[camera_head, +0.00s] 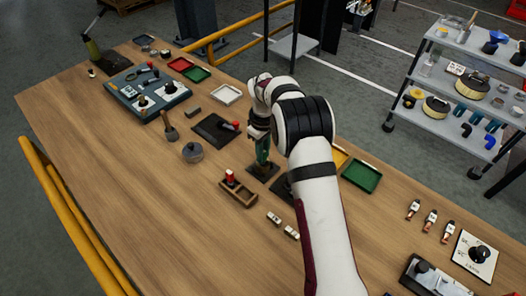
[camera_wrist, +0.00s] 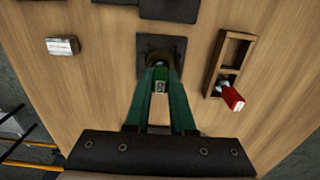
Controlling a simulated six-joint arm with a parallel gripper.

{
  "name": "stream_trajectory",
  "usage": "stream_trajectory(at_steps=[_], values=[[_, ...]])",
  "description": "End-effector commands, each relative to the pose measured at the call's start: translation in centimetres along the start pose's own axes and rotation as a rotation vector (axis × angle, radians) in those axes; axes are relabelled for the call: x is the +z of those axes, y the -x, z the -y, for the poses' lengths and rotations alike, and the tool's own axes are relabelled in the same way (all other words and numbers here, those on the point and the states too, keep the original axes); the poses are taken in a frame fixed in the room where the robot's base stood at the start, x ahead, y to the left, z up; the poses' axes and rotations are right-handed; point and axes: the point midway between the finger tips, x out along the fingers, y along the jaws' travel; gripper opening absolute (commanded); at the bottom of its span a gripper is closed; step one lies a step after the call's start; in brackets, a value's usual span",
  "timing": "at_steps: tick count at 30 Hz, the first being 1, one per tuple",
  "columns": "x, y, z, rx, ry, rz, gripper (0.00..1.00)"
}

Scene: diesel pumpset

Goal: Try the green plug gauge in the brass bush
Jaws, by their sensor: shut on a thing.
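My gripper (camera_head: 262,148) is shut on the green plug gauge (camera_wrist: 160,87), which shows as a small piece with a pale label between the green fingers in the wrist view. The brass bush (camera_wrist: 160,59) is a dark brownish ring on a black square plate (camera_wrist: 146,43). The fingertips are right at the bush, and the gauge's lower end is hidden. I cannot tell whether the gauge is inside the bush or just above it. In the head view the gripper stands over the black plate (camera_head: 262,176), and the bush is mostly hidden.
A wooden rack (camera_head: 238,194) with a red-handled gauge (camera_head: 230,177) stands close by. A black mat (camera_head: 215,131) with a red-ended tool lies behind it. Small labelled blocks (camera_head: 274,218) lie in front. A green tray (camera_head: 362,176) is to the right. The left front table is clear.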

Motion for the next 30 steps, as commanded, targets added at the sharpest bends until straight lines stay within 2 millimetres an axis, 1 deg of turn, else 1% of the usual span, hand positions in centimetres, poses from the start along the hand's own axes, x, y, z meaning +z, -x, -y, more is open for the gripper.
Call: stream_trajectory(at_steps=[12,30], values=[[0.0,0.1,0.0,0.0,0.0,-0.001,0.0],[0.0,2.6,0.0,0.0,0.0,0.0,0.0]])
